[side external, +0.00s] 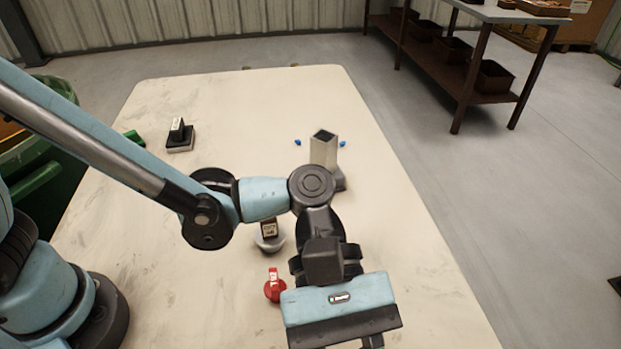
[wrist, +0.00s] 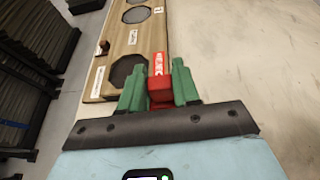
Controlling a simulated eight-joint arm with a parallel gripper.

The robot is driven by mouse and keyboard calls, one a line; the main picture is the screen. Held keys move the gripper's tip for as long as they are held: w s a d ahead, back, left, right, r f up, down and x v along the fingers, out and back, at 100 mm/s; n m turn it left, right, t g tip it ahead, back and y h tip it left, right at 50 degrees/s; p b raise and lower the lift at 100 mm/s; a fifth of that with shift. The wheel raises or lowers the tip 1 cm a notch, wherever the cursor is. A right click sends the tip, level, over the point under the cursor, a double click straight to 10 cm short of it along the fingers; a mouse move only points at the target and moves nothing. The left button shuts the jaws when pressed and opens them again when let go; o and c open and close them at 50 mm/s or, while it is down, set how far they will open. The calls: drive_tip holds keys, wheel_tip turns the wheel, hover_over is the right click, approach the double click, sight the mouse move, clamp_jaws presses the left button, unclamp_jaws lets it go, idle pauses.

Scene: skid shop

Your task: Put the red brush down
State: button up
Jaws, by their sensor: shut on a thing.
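My gripper (wrist: 159,82) is shut on the red brush (wrist: 158,72), whose red block-like part with white lettering shows between the two green fingers in the wrist view. The brush's lower end is hidden, and I cannot tell whether it touches anything below. In the side view my gripper (side external: 342,310) is at the bottom of the picture, its fingers mostly cut off, and the held brush is not visible there. A second red thing (side external: 274,290), with a round base and an upright labelled part, stands on the table left of my gripper.
A wooden board (wrist: 122,45) with dark many-sided recesses and white labels lies left of the fingers. On the pale table (side external: 400,260) are a grey block-shaped thing (side external: 323,150), a black stamp-like thing (side external: 180,137) and a grey round-based thing (side external: 270,243). The table's right side is clear.

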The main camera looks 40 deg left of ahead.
drive_tip(key=w+a+n+t+h, duration=0.3)
drive_tip(key=w+a+n+t, duration=0.7)
drive_tip(key=w, duration=0.5)
drive_tip(key=shift+m+g, duration=0.6)
drive_tip(key=shift+m, duration=0.3)
drive_tip(key=shift+w+a+f, duration=1.2)
drive_tip(key=shift+w+f, duration=0.55)
drive_tip(key=shift+w+a+f, duration=1.2)
drive_tip(key=shift+w+f, duration=0.5)
drive_tip(key=shift+f, duration=0.05)
drive_tip(key=shift+w+a+f, duration=1.2)
drive_tip(key=shift+w+f, duration=0.55)
drive_tip(key=shift+f, duration=0.15)
drive_tip(key=o, duration=1.1)
drive_tip(key=shift+c, duration=0.2)
